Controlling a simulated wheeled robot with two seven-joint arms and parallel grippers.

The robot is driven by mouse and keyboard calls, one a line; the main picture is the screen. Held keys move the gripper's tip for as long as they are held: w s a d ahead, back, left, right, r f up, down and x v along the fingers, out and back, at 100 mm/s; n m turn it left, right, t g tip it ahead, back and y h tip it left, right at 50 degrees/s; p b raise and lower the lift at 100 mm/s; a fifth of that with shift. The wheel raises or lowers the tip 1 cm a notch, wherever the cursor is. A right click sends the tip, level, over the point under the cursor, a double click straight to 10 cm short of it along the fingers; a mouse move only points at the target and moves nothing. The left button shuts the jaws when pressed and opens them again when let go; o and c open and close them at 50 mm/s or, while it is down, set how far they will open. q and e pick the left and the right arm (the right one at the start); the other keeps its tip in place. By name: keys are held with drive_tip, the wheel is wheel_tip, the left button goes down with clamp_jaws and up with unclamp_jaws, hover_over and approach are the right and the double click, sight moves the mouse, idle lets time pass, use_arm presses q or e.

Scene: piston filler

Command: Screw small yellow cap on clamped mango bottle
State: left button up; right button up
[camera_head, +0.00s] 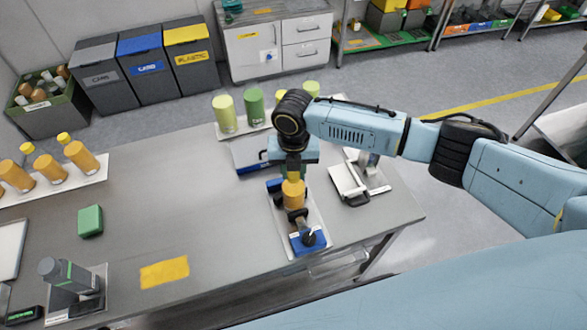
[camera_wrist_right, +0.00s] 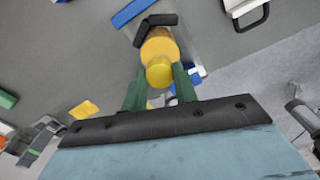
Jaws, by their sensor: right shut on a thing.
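An orange mango bottle (camera_head: 293,194) stands upright in a dark clamp (camera_head: 297,215) on a white base plate near the table's right end. In the right wrist view the bottle (camera_wrist_right: 160,42) is seen from above, with the small yellow cap (camera_wrist_right: 159,73) over its neck. My right gripper (camera_head: 293,174) is directly above the bottle, pointing down. Its green fingers (camera_wrist_right: 160,88) are shut on the cap. I cannot tell how far the cap sits on the thread. In the head view the fingers and arm mostly hide the cap. My left gripper is not in view.
Orange bottles with yellow caps stand on a white tray (camera_head: 82,182) at left. Green containers (camera_head: 255,108) stand behind my right arm. A white device (camera_head: 349,184) is right of the clamp. A green block (camera_head: 90,221) and yellow mat (camera_head: 165,272) lie left, with free tabletop between.

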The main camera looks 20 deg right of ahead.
clamp_jaws()
drive_tip(key=m, duration=0.7)
drive_tip(key=shift+m, duration=0.3)
drive_tip(key=m, duration=0.3)
drive_tip(key=shift+f, duration=0.1)
drive_tip(key=m, duration=0.4)
drive_tip(key=o, duration=1.2)
unclamp_jaws()
drive_tip(key=shift+c, duration=0.2)
